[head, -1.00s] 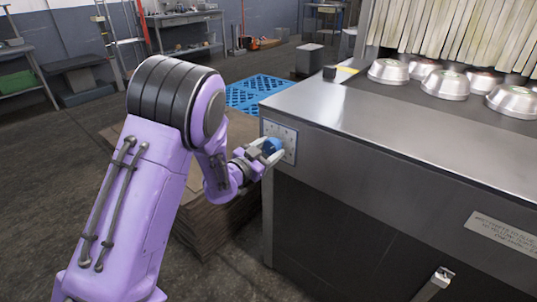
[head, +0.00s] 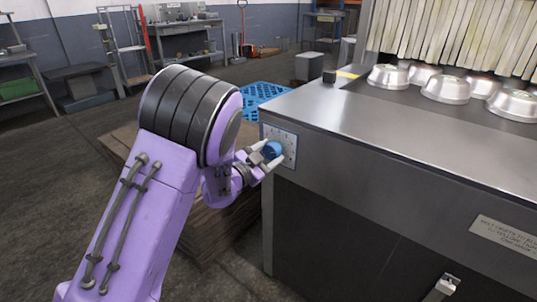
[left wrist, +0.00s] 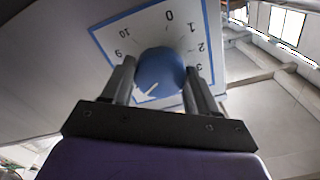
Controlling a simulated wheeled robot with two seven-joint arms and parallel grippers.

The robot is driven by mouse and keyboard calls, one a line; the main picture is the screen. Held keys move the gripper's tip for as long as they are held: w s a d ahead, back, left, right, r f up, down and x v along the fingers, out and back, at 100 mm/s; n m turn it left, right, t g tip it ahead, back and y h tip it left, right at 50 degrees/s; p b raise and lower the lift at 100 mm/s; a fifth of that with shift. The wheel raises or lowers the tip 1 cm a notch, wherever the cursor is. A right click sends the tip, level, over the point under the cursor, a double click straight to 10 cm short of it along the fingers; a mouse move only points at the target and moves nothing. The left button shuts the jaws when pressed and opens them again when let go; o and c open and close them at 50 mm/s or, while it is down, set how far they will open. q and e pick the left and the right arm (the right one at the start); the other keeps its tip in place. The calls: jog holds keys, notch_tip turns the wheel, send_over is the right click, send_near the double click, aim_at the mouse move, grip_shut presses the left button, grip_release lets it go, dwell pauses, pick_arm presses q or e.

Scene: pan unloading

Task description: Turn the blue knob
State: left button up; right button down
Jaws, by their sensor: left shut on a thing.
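The blue knob (head: 271,149) sits on a white dial plate (head: 289,146) with a blue border, on the front left of the steel machine. It also shows in the left wrist view (left wrist: 161,72), where the dial plate (left wrist: 113,38) carries numbers around the knob and a white arrow on the knob points to the lower left. My left gripper (head: 269,154) is shut on the knob, with one finger on each side of it in the left wrist view (left wrist: 160,82). My right gripper is not in view.
The steel machine (head: 350,125) fills the right side, with several metal pans (head: 445,88) on top before a strip curtain (head: 430,28). A brown stack (head: 215,225) stands behind my left arm. A blue pallet (head: 262,92) lies behind it.

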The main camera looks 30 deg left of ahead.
pick_arm(q)
jog(key=o, duration=1.1)
jog(key=shift+a, duration=0.1)
jog(key=shift+c, duration=0.2)
jog(key=s+b, duration=0.1)
jog(key=s, duration=0.9)
jog(key=shift+s+a, duration=0.3)
jog(key=shift+a, duration=0.1)
